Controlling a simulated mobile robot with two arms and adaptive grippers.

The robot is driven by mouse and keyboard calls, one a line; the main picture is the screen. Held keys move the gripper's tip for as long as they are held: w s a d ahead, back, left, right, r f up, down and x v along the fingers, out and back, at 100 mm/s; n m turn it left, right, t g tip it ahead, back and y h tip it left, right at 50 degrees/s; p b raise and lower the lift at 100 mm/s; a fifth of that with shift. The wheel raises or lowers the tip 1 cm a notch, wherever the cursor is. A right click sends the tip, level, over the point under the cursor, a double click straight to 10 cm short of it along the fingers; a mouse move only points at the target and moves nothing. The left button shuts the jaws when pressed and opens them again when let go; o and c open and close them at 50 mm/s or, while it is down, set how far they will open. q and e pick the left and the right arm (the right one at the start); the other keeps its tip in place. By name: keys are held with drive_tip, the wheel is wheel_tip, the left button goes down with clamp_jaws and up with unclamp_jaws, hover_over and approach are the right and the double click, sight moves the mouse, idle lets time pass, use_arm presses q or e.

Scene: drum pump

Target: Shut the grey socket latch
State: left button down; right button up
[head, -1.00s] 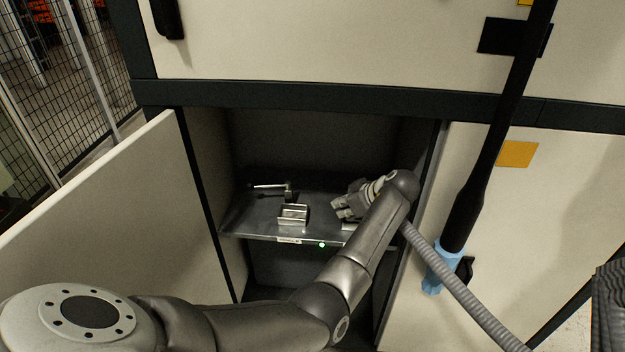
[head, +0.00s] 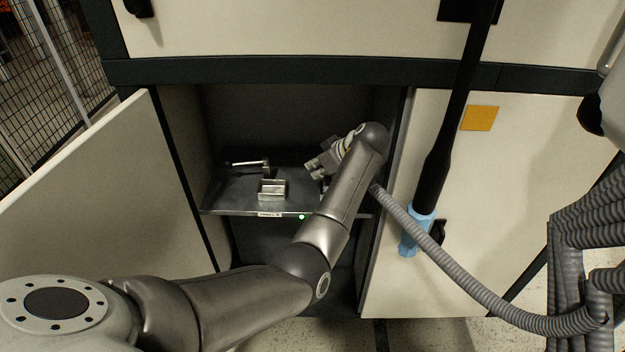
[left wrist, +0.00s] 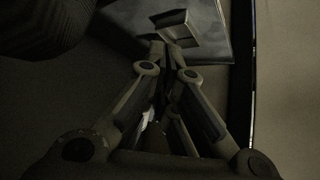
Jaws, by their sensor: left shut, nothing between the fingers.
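My left gripper (head: 318,168) reaches into the open lower cabinet bay, over the right part of the metal shelf (head: 235,199). Its fingers are together with nothing between them; the left wrist view shows the closed fingertips (left wrist: 166,50). A small open metal bracket (head: 272,196) sits on the shelf, left of the gripper and apart from it in the head view. A metal bracket shape (left wrist: 178,22) shows just beyond the fingertips in the dark left wrist view. A part with a lever (head: 247,164) lies behind the bracket. I cannot tell which part is the grey socket latch. My gripper hides the shelf's right side.
An open cabinet door (head: 90,190) stands at the left of the bay. A black pole (head: 441,160) with a blue lower end (head: 416,234) stands right of the bay. A grey ribbed hose (head: 450,268) crosses the lower right. A green light (head: 302,217) shows on the shelf edge.

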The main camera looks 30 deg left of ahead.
use_arm(q)
drive_tip(key=w+d+r, duration=0.1)
drive_tip(key=w+d+r+b, duration=0.1)
drive_tip(key=shift+w+r, duration=0.15)
drive_tip(key=shift+w, duration=0.15)
drive_tip(key=shift+d+r, duration=0.2)
drive_tip(key=shift+r, duration=0.15)
drive_tip(key=shift+d+r, duration=0.2)
drive_tip(key=shift+r, duration=0.15)
use_arm(e)
drive_tip(key=shift+w+a+f, duration=0.2)
drive_tip(key=shift+a+f, duration=0.15)
drive_tip(key=shift+f, duration=0.15)
drive_tip(key=shift+w+a+f, duration=0.15)
drive_tip(key=shift+a+f, duration=0.2)
drive_tip(key=shift+f, duration=0.15)
drive_tip(key=shift+d, duration=0.15)
drive_tip(key=shift+s+d, duration=0.1)
